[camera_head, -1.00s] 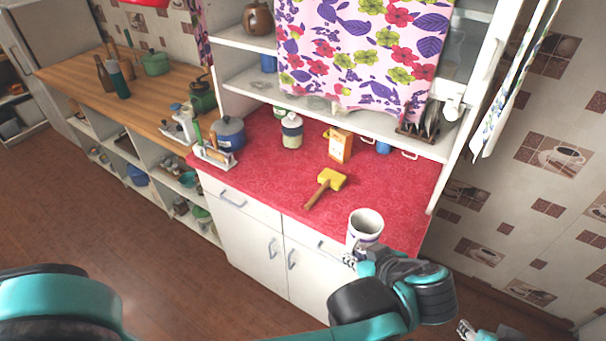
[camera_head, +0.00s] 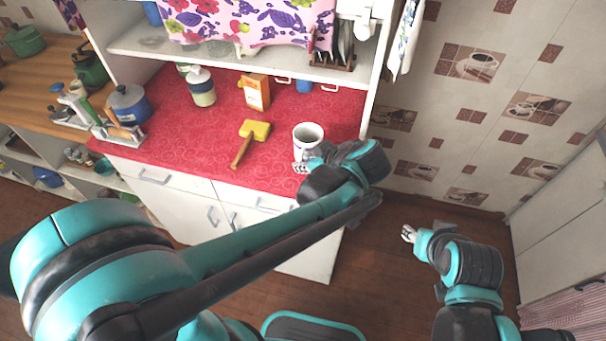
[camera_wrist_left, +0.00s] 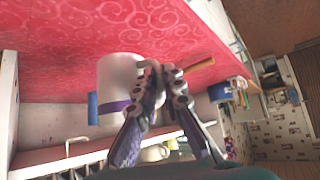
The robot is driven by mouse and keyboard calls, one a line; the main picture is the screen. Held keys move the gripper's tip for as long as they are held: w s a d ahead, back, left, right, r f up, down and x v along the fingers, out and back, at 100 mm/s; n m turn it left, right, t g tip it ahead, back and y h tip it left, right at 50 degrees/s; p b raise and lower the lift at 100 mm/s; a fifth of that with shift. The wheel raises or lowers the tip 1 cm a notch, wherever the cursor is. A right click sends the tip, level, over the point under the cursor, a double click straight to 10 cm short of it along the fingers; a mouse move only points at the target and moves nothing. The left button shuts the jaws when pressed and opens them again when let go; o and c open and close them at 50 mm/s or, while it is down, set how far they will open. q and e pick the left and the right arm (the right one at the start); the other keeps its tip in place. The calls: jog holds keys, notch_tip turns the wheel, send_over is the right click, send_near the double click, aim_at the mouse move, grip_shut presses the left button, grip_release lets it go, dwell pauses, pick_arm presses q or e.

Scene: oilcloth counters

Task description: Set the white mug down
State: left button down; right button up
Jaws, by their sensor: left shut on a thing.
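The white mug (camera_head: 308,136), with a purple band, is upright at the right front part of the red counter top (camera_head: 190,150). My left gripper (camera_head: 308,164) is at the mug's near side, shut on it. In the left wrist view the mug (camera_wrist_left: 118,78) is beside the closed fingers (camera_wrist_left: 160,85), with the red surface behind it. I cannot tell whether its base touches the counter. My right gripper (camera_head: 409,234) hangs low over the floor, away from the counter; its jaws are too small to read.
A yellow-headed mallet (camera_head: 255,131) lies left of the mug. An orange box (camera_head: 256,92), a jar (camera_head: 201,88) and a blue pot (camera_head: 128,104) stand farther back and left. A dish rack (camera_head: 332,55) is on the shelf above. The counter around the mug is clear.

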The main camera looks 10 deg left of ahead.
pick_arm(q)
jog(key=shift+w+f, duration=0.45)
jog(key=shift+w, duration=0.25)
notch_tip(320, 180, down, 4)
jog(key=shift+b, duration=1.15)
jog(key=c, duration=1.6)
grip_release()
jog(key=shift+c, duration=0.2)
